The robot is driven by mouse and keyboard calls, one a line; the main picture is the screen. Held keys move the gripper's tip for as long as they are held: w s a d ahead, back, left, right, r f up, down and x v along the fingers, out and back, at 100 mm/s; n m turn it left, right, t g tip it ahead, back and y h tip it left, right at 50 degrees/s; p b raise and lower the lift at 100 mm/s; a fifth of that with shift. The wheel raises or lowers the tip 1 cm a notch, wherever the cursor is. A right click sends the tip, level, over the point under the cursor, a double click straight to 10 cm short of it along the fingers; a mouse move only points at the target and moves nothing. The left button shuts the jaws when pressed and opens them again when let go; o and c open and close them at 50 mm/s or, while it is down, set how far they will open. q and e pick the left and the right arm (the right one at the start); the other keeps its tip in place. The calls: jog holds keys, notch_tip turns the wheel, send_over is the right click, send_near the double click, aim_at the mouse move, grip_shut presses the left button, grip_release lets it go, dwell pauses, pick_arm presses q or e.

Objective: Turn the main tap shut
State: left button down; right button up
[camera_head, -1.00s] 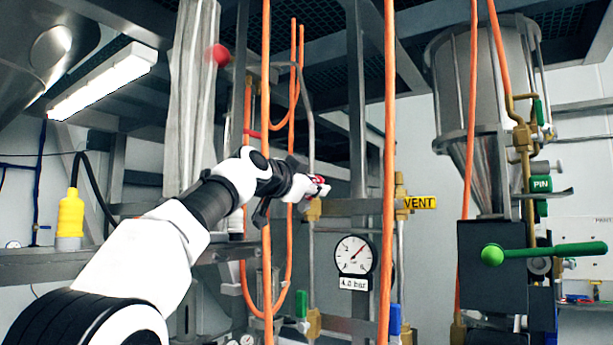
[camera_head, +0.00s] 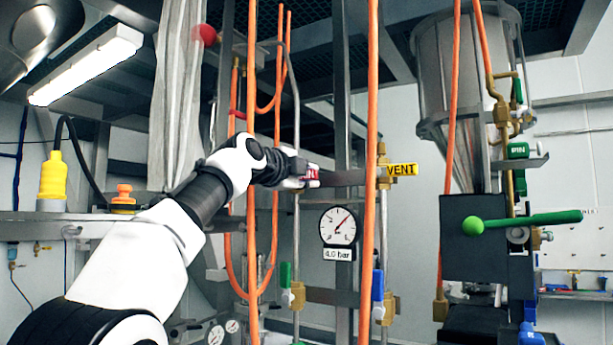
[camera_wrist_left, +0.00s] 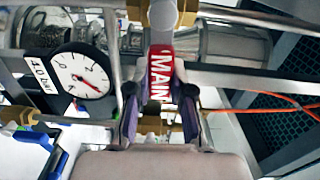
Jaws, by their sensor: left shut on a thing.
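The main tap's red handle (camera_wrist_left: 160,72), lettered "MAIN" in white, fills the middle of the left wrist view. It runs from the brass tap body (camera_wrist_left: 160,12) at the top down between my fingers. In the head view only a small red patch of the handle (camera_head: 312,174) shows past my gripper. My left gripper (camera_head: 298,172) is at the tap, in front of the pipes. In the left wrist view my left gripper (camera_wrist_left: 160,115) has one dark finger on each side of the handle and is shut on it. My right gripper is out of view.
A dial gauge (camera_head: 338,226) with a "4.0 bar" label hangs below right of the tap. A yellow "VENT" tag (camera_head: 401,169) is to its right. Orange hoses (camera_head: 371,130) hang close around my arm. Green (camera_head: 285,274) and blue (camera_head: 377,286) handles sit lower down.

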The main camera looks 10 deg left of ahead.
pick_arm(q)
jog(key=shift+m, duration=0.4)
jog(key=c, duration=1)
grip_release()
jog(key=shift+w+f, duration=0.2)
jog(key=shift+w, duration=0.1)
jog(key=shift+s+r, duration=0.15)
jog(key=shift+s, duration=0.3)
jog(key=v, duration=1.1)
jog(key=shift+a, duration=0.2)
jog(key=shift+s, duration=0.1)
